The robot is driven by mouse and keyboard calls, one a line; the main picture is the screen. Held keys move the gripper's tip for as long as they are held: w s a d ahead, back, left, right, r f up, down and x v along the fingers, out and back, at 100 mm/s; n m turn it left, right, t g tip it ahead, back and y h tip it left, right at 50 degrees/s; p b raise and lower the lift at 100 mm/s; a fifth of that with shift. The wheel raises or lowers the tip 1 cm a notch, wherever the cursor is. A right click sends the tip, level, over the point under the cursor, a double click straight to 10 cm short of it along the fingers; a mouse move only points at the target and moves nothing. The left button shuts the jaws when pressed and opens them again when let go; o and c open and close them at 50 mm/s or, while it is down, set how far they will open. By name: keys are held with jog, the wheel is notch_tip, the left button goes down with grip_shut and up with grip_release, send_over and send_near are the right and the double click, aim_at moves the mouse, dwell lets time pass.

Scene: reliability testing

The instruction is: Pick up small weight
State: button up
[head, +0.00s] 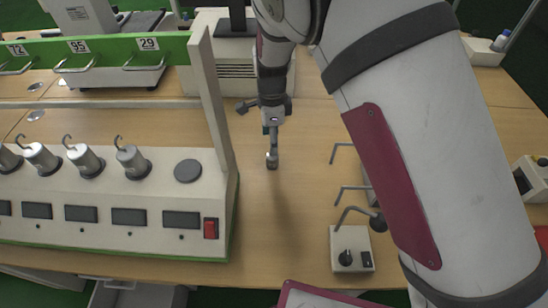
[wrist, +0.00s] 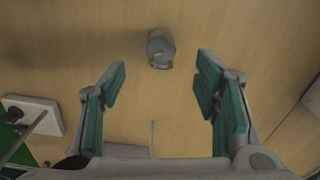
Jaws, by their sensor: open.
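A small grey cylindrical weight (head: 272,160) stands on the wooden table just below my gripper (head: 271,130) in the head view. In the wrist view the weight (wrist: 160,46) is at top centre, ahead of the gap between the fingers of my gripper (wrist: 161,72). The green-padded fingers are spread wide, with nothing between them. They look apart from the weight. In the head view my fingers are seen edge-on, so their spacing is hidden there.
A white test rig (head: 110,205) with several hooked weights, displays and a red switch stands left, its green crossbar (head: 95,48) above. Bent metal hooks (head: 352,188) and a small control box (head: 351,249) are right. Bare table (head: 285,215) lies in front of the weight.

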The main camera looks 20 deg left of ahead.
aim_at(272, 163)
notch_tip(272, 163, down, 8)
jog(key=shift+f, duration=0.1)
dwell(0.4)
jog(key=shift+c, duration=0.5)
grip_shut()
